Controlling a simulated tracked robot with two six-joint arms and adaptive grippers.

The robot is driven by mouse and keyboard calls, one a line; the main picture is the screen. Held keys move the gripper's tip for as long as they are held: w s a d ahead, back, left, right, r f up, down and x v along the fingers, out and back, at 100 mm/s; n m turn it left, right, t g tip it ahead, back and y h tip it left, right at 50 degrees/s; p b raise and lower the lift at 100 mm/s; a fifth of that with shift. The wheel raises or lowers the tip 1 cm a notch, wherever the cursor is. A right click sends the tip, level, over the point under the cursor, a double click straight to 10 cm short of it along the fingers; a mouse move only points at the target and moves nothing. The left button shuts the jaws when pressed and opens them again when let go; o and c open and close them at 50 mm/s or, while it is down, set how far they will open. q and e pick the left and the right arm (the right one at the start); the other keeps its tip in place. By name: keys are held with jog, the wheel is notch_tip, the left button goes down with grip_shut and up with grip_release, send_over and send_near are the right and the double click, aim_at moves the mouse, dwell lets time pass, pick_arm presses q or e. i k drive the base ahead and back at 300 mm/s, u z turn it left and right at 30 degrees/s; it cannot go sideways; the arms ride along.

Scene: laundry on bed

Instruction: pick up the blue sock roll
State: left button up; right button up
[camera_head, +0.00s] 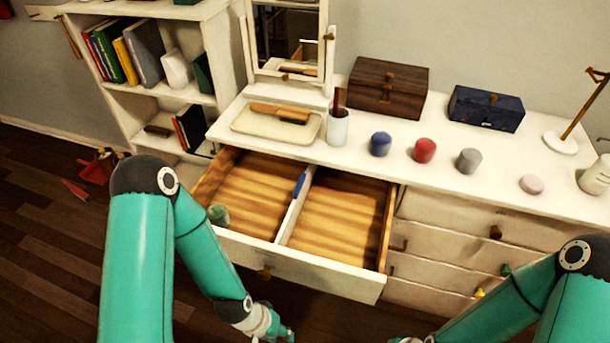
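The blue sock roll (381,144) stands on the white dresser top (350,158), near its front edge behind the open drawer. A red roll (424,150) and a grey roll (468,160) stand in a row to its right. My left gripper (284,333) is low at the bottom edge, in front of the open drawer and well away from the blue roll. It is partly cut off, and its finger opening cannot be made out. My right arm comes in at the bottom right; its gripper fingers are outside the picture.
The open drawer (325,277) juts out below the dresser top, with a divider and a small green object (218,214) inside. A cup (338,127), tray (246,125), wooden box (388,86) and blue box (486,108) stand around the rolls.

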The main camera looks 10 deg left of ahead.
aim_at(380, 143)
jog(key=z, duration=0.6)
jog(key=i, duration=0.15)
jog(key=u, duration=2.9)
jog(key=k, duration=1.7)
jog(key=z, duration=0.5)
jog(key=i, duration=0.75)
jog(key=z, duration=0.3)
